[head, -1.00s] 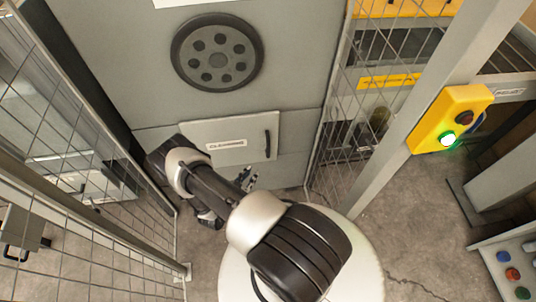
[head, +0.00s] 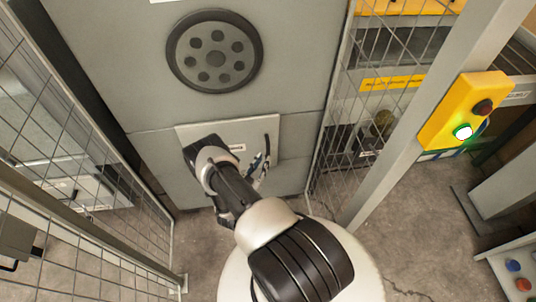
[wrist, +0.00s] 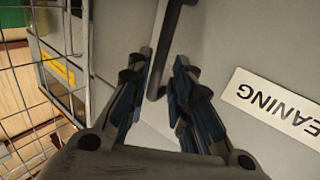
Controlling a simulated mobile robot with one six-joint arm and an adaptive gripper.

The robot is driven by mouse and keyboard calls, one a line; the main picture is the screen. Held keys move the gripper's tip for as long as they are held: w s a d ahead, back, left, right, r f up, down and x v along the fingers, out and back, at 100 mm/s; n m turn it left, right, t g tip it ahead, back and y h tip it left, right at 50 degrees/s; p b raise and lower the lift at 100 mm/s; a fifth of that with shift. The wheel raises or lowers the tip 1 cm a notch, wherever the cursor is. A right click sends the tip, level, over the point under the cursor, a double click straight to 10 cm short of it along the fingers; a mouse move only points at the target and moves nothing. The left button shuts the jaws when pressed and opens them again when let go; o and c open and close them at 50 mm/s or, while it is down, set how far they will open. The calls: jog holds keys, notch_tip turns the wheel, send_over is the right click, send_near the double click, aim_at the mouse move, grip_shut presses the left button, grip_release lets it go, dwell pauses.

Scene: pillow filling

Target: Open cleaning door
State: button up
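The cleaning door (head: 262,128) is a light grey panel low on the grey machine, with its right edge in line with the panel around it; it looks closed. Its dark vertical handle (head: 268,146) is near the right edge. My gripper (head: 262,164) is at the lower end of the handle, and my arm covers the door's left and lower parts. In the wrist view, my gripper (wrist: 164,62) is open, with the handle (wrist: 165,45) showing between its two fingertips. I cannot tell whether the fingers touch it. The label (wrist: 273,108) reads upside down there.
Wire mesh fences stand left (head: 80,180) and right (head: 345,150) of the machine. A yellow button box (head: 465,110) with a lit green button is on a post at right. A round dark vent (head: 214,52) is above the door. Concrete floor (head: 400,220) is clear at right.

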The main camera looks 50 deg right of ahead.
aim_at(267, 154)
jog(key=b+x, duration=0.1)
jog(key=x, duration=0.4)
jog(key=shift+w+d, duration=0.1)
jog(key=shift+d, duration=0.2)
jog(key=shift+c, duration=0.3)
grip_shut()
